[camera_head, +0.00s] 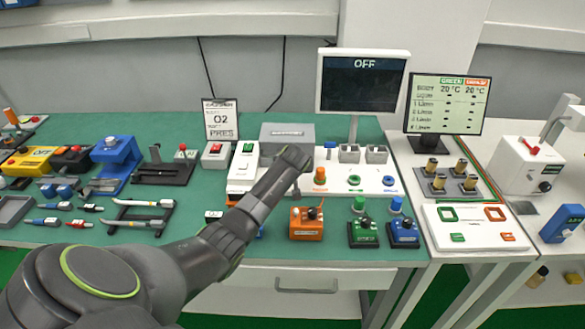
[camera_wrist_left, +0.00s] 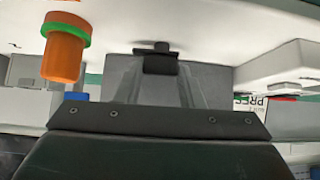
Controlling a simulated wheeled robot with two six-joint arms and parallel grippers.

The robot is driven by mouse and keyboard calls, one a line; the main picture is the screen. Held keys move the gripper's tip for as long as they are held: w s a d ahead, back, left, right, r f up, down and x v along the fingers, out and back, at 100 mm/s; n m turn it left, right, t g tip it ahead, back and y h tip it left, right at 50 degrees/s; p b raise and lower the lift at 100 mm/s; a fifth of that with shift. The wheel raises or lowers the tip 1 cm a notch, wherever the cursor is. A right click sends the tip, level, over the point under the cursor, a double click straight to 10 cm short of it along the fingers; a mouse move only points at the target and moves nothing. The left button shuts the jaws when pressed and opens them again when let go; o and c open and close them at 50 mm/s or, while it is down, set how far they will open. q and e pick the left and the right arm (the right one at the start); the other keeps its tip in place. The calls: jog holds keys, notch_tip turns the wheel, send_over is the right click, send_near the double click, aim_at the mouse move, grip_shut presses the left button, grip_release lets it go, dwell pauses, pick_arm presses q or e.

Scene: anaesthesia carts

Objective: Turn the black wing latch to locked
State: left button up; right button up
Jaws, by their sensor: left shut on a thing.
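The black wing latch (camera_wrist_left: 158,60) shows in the left wrist view, its wings lying roughly across the picture. My left gripper (camera_wrist_left: 158,72) is shut on it, with one grey finger on each side. In the head view my left gripper (camera_head: 297,156) reaches to the front of a grey box (camera_head: 288,132) at the back of the bench. The latch is hidden behind my arm there. I cannot tell from its pose whether it is locked. My right gripper is in neither view.
An orange cylinder with a green ring (camera_wrist_left: 63,50) stands close beside the gripper in the left wrist view. A white switch box (camera_head: 241,170) is left of my forearm. Orange, green and blue blocks (camera_head: 306,223) stand at the front. A monitor (camera_head: 361,82) reads OFF.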

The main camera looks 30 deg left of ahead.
pick_arm(q)
jog(key=shift+w+d+f+n+g+y+b, duration=0.15)
jog(key=shift+n+g+y+b, duration=0.3)
jog(key=shift+n, duration=0.55)
jog(key=shift+n+g+y+b, duration=0.55)
jog(key=shift+n+g, duration=0.1)
jog(key=shift+n, duration=0.25)
jog(key=n+g+b, duration=0.1)
jog(key=n+b, duration=0.1)
jog(key=b, duration=0.1)
jog(key=n+g+y+b, duration=0.1)
jog(key=n+g+b, duration=0.1)
jog(key=b, duration=0.2)
jog(key=n+g+b, duration=0.1)
jog(key=n+b, duration=0.1)
jog(key=b, duration=0.2)
jog(key=shift+w+d+f+n+g+y, duration=0.1)
jog(key=shift+w+d+n+g+y, duration=0.05)
jog(key=shift+w+n+g+y, duration=0.2)
jog(key=shift+n+g+b, duration=0.35)
jog(key=shift+b, duration=0.55)
jog(key=shift+r, duration=0.25)
